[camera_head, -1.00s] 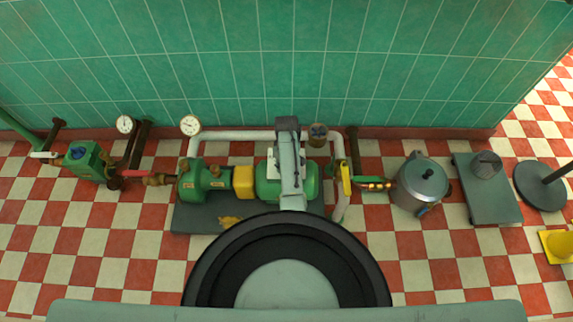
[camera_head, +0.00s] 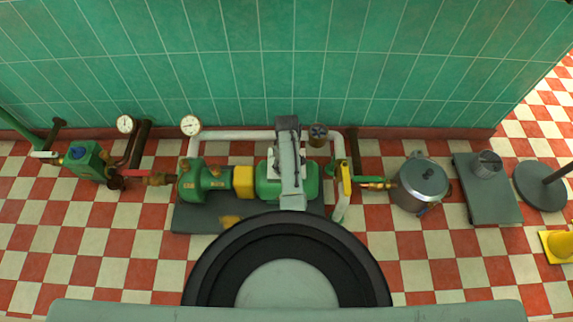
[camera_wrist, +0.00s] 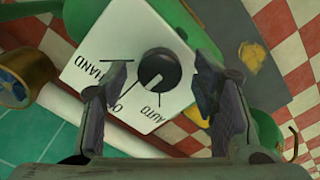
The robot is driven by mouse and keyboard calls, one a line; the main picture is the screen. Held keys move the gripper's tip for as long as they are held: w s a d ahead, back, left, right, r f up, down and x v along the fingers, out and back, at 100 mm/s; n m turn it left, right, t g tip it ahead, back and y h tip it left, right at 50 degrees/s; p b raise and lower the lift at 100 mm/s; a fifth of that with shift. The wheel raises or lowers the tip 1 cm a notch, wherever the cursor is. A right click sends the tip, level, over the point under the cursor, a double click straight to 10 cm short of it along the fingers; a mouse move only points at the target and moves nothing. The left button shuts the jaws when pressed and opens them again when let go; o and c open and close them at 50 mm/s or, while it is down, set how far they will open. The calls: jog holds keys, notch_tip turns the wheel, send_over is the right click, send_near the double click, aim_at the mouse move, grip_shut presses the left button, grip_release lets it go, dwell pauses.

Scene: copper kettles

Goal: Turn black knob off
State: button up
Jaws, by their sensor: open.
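The black knob (camera_wrist: 159,70) is round and sits on a white plate (camera_wrist: 97,72) marked HAND, O and AUTO in the wrist view. A white mark on the knob points down, roughly between the O and AUTO lines; I cannot tell exactly which it meets. My gripper (camera_wrist: 161,66) is open, with one finger on each side of the knob and visible gaps between. In the head view my arm hangs over the green pump motor (camera_head: 312,181) and the knob is hidden; part of the white plate (camera_head: 271,162) shows beside the arm.
White pipes (camera_head: 240,135) run behind and beside the motor, with a yellow-handled valve (camera_head: 346,178) to the right. A brass part (camera_wrist: 22,80) is at the left in the wrist view. A metal pot (camera_head: 421,185) stands farther right. The green tiled wall (camera_head: 290,65) is behind.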

notch_tip(320, 180, up, 12)
dwell(0.4)
jog(key=shift+f, duration=0.1)
dwell(0.3)
